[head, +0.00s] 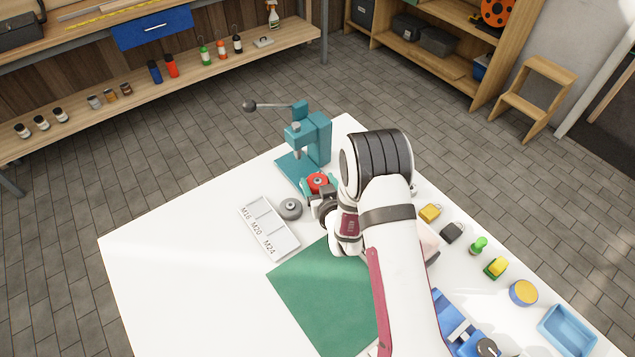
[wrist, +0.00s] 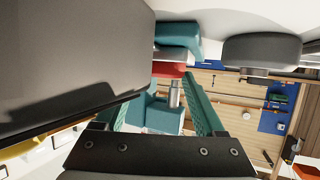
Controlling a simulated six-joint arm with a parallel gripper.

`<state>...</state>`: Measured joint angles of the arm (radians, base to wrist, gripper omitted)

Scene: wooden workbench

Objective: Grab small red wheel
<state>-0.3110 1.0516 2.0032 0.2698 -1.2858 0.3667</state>
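The small red wheel (head: 317,182) is on the far part of the white table, close to the teal press. It has a dark hub in its middle. In the wrist view a red strip of it (wrist: 170,70) shows at the ends of my fingers. My gripper (head: 319,187) has teal-lined fingers, which stand apart on either side of the wheel in the head view. In the wrist view the gap between the fingers (wrist: 168,88) is wide. A large dark shape covers part of the left finger there. I cannot see whether either finger touches the wheel.
The teal press (head: 318,137) stands just behind the wheel. A grey wheel (head: 290,208) lies left of my gripper, beside a labelled sorting tray (head: 284,248). A green mat (head: 325,300) lies nearer. Padlocks, a bottle and a blue bin (head: 567,329) line the right side. The table's left part is clear.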

